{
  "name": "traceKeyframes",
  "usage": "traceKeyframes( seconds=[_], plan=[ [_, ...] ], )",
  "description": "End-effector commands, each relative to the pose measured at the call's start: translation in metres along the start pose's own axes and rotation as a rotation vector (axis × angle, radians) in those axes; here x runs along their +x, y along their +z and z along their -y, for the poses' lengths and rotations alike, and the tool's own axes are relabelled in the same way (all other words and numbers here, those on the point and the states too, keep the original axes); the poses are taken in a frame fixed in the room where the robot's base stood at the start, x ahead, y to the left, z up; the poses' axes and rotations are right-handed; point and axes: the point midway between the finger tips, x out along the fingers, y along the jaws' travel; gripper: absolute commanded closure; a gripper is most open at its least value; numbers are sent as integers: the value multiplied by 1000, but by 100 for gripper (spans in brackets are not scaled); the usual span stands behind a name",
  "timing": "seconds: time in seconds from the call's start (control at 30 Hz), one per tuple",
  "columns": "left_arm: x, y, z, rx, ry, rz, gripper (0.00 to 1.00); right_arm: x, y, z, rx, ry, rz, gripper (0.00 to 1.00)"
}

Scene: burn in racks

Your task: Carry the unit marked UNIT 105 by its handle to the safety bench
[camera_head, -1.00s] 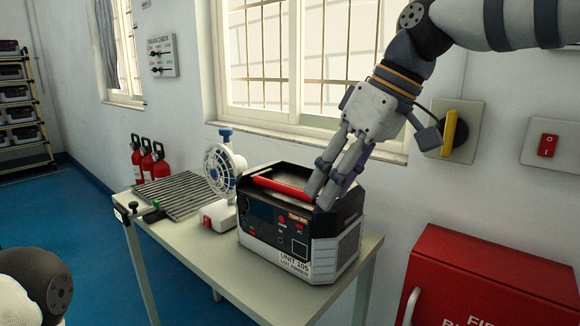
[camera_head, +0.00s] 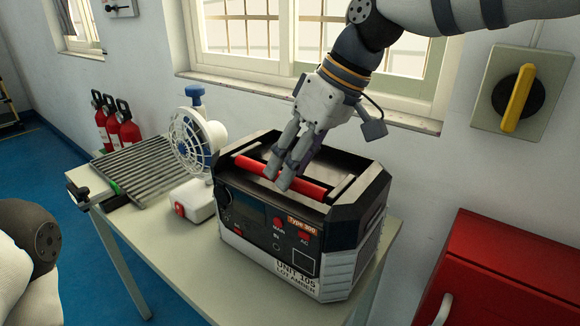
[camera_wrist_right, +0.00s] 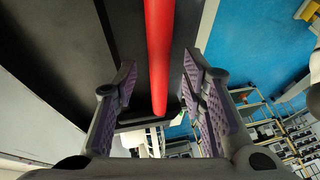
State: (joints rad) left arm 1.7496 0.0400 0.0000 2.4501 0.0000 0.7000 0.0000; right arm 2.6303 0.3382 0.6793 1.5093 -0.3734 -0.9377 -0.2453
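The unit marked UNIT 105 (camera_head: 285,262) is a black and white box standing on a table, with a red bar handle (camera_head: 312,188) across its open-topped upper side. My right gripper (camera_head: 276,181) is over the unit at the handle. In the right wrist view the red handle (camera_wrist_right: 159,50) runs between the two spread fingers, with clear space on both sides. My right gripper is open, and the fingers do not touch the handle in that view. At the lower left of the head view only part of my left arm shows; its gripper is not in view. The safety bench cannot be identified for certain.
The table (camera_head: 185,262) also holds a small white fan (camera_head: 190,138) and a ribbed grey rack (camera_head: 140,168) left of the unit. Red extinguishers (camera_head: 118,122) stand behind. A red cabinet (camera_head: 505,270) is at the right. A yellow-handled switch (camera_head: 517,98) is on the wall.

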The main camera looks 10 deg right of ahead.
Motion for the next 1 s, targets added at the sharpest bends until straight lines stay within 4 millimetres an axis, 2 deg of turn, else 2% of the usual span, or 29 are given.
traceKeyframes(
  seconds=[0.1,0.37,0.5,0.53,0.8,1.0],
  plan=[
    [0,0,0,0,0,1,0,10,0,0,-1,0,0,62],
    [0,0,0,0,0,0,0,11,0,1,-1,1,-2,62],
    [0,0,0,0,0,0,0,11,0,0,-1,1,-1,94],
    [0,0,0,0,0,0,0,11,0,0,-1,1,-1,97],
    [1,0,0,0,0,2,0,10,0,0,4,-9,-1,98],
    [3,2,0,0,0,11,0,8,-2,-2,36,-82,-1,98]
  ],
)
